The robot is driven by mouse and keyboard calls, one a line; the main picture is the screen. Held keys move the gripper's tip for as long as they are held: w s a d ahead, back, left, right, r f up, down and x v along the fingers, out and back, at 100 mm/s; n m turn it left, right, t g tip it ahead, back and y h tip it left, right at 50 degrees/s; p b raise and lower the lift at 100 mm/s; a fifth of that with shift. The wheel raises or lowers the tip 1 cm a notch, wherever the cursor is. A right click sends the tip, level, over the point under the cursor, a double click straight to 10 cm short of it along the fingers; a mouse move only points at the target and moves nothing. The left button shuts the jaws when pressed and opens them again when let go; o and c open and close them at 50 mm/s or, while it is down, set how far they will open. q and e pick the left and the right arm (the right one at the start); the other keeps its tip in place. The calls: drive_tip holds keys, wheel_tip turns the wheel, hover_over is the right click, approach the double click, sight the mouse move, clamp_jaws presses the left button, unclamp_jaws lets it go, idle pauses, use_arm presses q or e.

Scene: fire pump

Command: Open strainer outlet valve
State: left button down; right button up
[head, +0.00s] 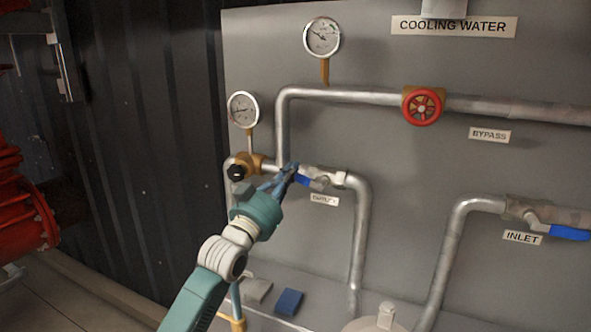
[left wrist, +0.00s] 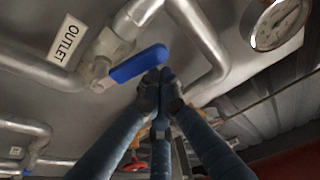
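The outlet valve's blue lever handle (head: 309,182) sits on the pipe above the OUTLET label (head: 324,200). In the left wrist view the whole blue handle (left wrist: 140,65) shows, slanting up to the right from the valve body. My left gripper (head: 291,170) is at the handle's free left end in the head view. In the left wrist view its fingers (left wrist: 160,82) are drawn together, with their tips just below the handle's free end. The handle is not seen between the fingers; whether they touch it is unclear. My right gripper is in neither view.
A red bypass wheel (head: 423,106) is on the upper pipe. The inlet valve has a blue handle (head: 569,232) at the right. Two gauges (head: 322,37) (head: 243,109) and a black-knobbed brass valve (head: 245,168) are close by. Red machinery (head: 25,205) stands at the left.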

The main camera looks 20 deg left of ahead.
use_arm(q)
drive_tip(key=shift+a+f+n+y, duration=0.25)
drive_tip(key=shift+f+n+y, duration=0.3)
drive_tip(key=shift+n, duration=0.55)
drive_tip(key=shift+a+f+n+y, duration=0.2)
drive_tip(key=shift+f+n+y, duration=0.3)
drive_tip(key=shift+n, duration=0.6)
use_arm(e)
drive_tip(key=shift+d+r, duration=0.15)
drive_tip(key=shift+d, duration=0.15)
use_arm(q)
drive_tip(key=shift+r, duration=0.1)
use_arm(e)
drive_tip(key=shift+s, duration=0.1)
use_arm(q)
wheel_tip(320, 180, up, 4)
drive_tip(key=p, duration=0.4)
drive_tip(key=b+v, duration=0.4)
drive_tip(key=v, duration=0.6)
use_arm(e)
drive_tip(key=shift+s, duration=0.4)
use_arm(q)
drive_tip(key=shift+w+a+f, duration=0.1)
drive_tip(key=shift+f, duration=0.1)
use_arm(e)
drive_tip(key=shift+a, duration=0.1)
